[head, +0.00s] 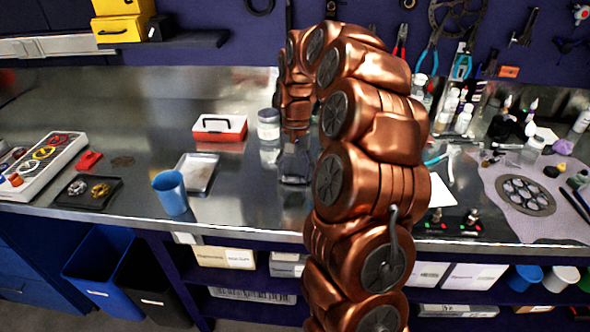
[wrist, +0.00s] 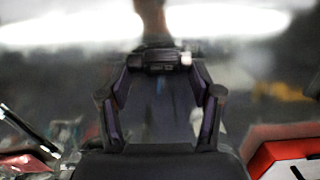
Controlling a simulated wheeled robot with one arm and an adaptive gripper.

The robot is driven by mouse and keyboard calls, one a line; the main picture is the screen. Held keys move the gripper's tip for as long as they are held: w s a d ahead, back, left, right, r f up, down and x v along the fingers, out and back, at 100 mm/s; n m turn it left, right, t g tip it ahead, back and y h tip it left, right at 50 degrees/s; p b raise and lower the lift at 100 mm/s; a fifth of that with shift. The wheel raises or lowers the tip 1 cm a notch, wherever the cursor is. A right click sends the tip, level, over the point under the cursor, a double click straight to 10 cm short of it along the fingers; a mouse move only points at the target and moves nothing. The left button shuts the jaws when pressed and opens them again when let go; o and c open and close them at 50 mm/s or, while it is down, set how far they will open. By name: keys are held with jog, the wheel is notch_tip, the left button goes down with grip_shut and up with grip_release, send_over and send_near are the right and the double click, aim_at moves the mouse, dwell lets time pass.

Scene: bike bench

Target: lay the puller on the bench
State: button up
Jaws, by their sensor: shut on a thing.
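My gripper (head: 293,165) hangs low over the steel bench (head: 250,192), left of my copper-coloured arm in the head view. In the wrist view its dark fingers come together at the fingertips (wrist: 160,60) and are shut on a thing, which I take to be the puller. The puller itself is mostly hidden by the fingers and blurred, so its shape and tilt cannot be told. I cannot tell whether it touches the bench top.
A red and white case (head: 219,127) and a lidded jar (head: 268,125) stand close by. A metal tray (head: 197,173) and blue cup (head: 172,191) are to the left. Small bottles (head: 463,118) and a mat (head: 535,205) crowd the right. Bare steel shows left of the gripper.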

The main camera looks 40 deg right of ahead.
jog(key=o, duration=1.3)
jog(key=shift+r, duration=0.1)
jog(key=shift+w+d+r, duration=0.2)
jog(key=shift+r, duration=1.75)
jog(key=shift+w+d+r, duration=0.15)
jog(key=shift+w+r, duration=0.1)
jog(key=shift+r, duration=1.7)
jog(key=shift+w+d+r, duration=0.2)
jog(key=shift+r, duration=1.75)
